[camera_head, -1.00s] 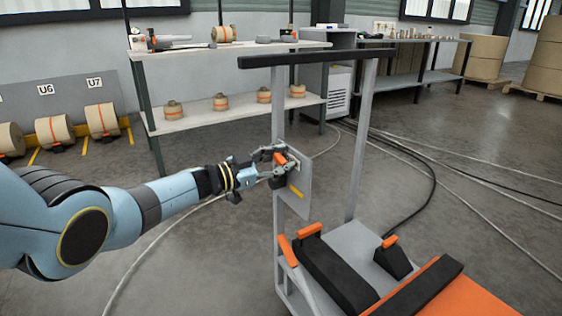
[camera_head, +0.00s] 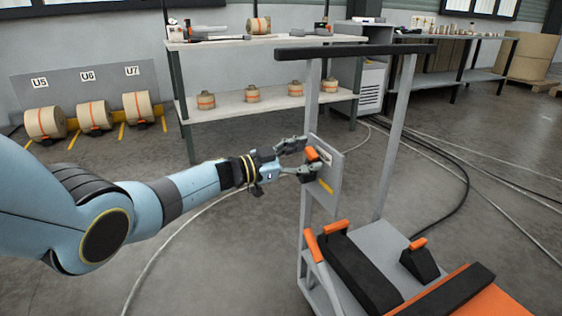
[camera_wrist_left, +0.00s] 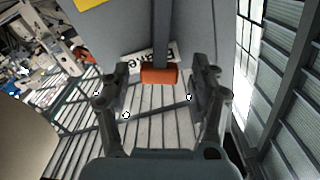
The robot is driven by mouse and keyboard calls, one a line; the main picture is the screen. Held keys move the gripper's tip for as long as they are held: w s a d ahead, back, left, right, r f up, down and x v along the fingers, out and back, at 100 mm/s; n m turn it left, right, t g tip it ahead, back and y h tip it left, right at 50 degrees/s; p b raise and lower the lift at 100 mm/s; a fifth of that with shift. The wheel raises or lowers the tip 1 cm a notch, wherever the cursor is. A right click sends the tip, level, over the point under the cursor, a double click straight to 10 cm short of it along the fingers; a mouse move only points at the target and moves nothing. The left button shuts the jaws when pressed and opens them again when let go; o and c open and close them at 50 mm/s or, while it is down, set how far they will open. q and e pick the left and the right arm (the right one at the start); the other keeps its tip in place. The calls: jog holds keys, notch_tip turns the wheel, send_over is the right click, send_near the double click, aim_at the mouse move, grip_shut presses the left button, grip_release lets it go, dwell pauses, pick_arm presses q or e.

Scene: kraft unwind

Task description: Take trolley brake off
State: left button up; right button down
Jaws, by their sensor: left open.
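The trolley (camera_head: 382,240) stands at the right in the head view, with a grey frame and a black push bar (camera_head: 345,52). A grey plate (camera_head: 327,172) with a yellow mark is on its near upright. The brake lever's orange grip (camera_head: 312,154) shows at this plate; it also shows in the left wrist view (camera_wrist_left: 159,75), on the end of a dark bar. My left gripper (camera_head: 306,158) is open beside the plate. In the left wrist view its fingers (camera_wrist_left: 160,92) stand on either side of the orange grip, with gaps. My right gripper is not in view.
A two-level shelf (camera_head: 262,106) with several rolls stands behind. Rolls in marked bays (camera_head: 95,115) sit at the left. Cables (camera_head: 450,185) run over the floor at the right. An orange-and-black part (camera_head: 445,290) is on the trolley's front.

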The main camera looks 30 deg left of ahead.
pick_arm(q)
jog(key=v, duration=1)
jog(key=s+f+n+g+y+p, duration=0.5)
jog(key=s+f+n+y, duration=0.55)
jog(key=s+f, duration=1.95)
jog(key=s+f+g, duration=0.2)
jog(key=s+g, duration=0.1)
jog(key=s, duration=0.7)
jog(key=s+f+g+y+p, duration=0.1)
jog(key=s+f+g, duration=0.2)
jog(key=s, duration=0.7)
jog(key=s+f+g+p, duration=0.1)
jog(key=s+f+g, duration=0.1)
jog(key=s, duration=0.9)
jog(key=shift+f+g, duration=0.25)
jog(key=shift+g, duration=0.15)
